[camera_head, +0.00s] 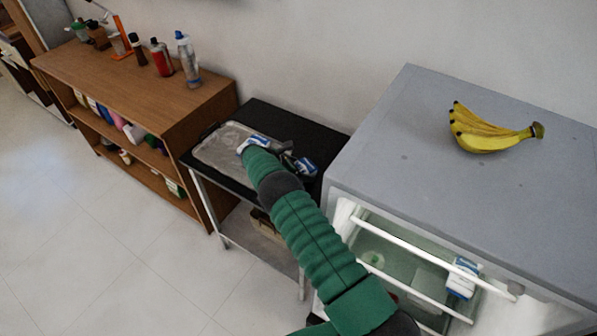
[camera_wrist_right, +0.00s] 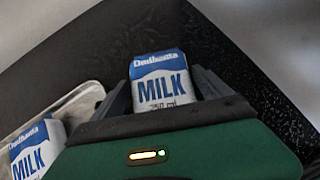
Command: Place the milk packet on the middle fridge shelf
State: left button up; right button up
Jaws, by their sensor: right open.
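A blue-and-white milk packet (camera_wrist_right: 162,80) is between the two fingers of my right gripper (camera_wrist_right: 163,92) in the right wrist view. The fingers are open, one on each side of it; I cannot tell whether they touch it. In the head view this packet (camera_head: 304,166) shows small at the black table, beside my right gripper (camera_head: 290,158), partly hidden by my green arm. A second milk packet (camera_wrist_right: 38,148) is at the tray, and it also shows in the head view (camera_head: 256,141). The fridge (camera_head: 375,140) is at the right, its upper interior visible. My left gripper is out of view.
A grey tray (camera_head: 215,150) lies on the black table (camera_head: 265,115). A milk packet (camera_head: 463,278) stands inside the fridge behind white rails (camera_head: 415,252). Bananas (camera_head: 485,130) lie on the fridge top. A wooden shelf unit (camera_head: 140,85) with bottles stands left.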

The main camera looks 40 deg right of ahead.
jog(key=shift+d+f, duration=0.1)
jog(key=shift+f, duration=0.05)
jog(key=shift+c, duration=0.5)
jog(key=c, duration=1.5)
notch_tip(320, 180, up, 10)
jog(key=shift+r+b, duration=0.1)
jog(key=shift+b, duration=0.25)
jog(key=shift+c, duration=0.2)
jog(key=n+t, duration=0.1)
send_near(301, 167)
jog(key=s+a, duration=0.1)
jog(key=s, duration=0.1)
jog(key=s+a+f, duration=0.1)
jog(key=s+a, duration=0.3)
jog(key=shift+s+f, duration=0.3)
jog(key=shift+s, duration=0.1)
jog(key=s+a+n+t+y, duration=0.1)
jog(key=s+a+n, duration=0.3)
jog(key=a, duration=0.6)
jog(key=s+a+r+n+t+y, duration=0.1)
jog(key=s+a+n+t, duration=0.3)
jog(key=a, duration=0.6)
jog(key=s, duration=0.2)
jog(key=shift+s+t, duration=0.3)
jog(key=shift+r, duration=0.1)
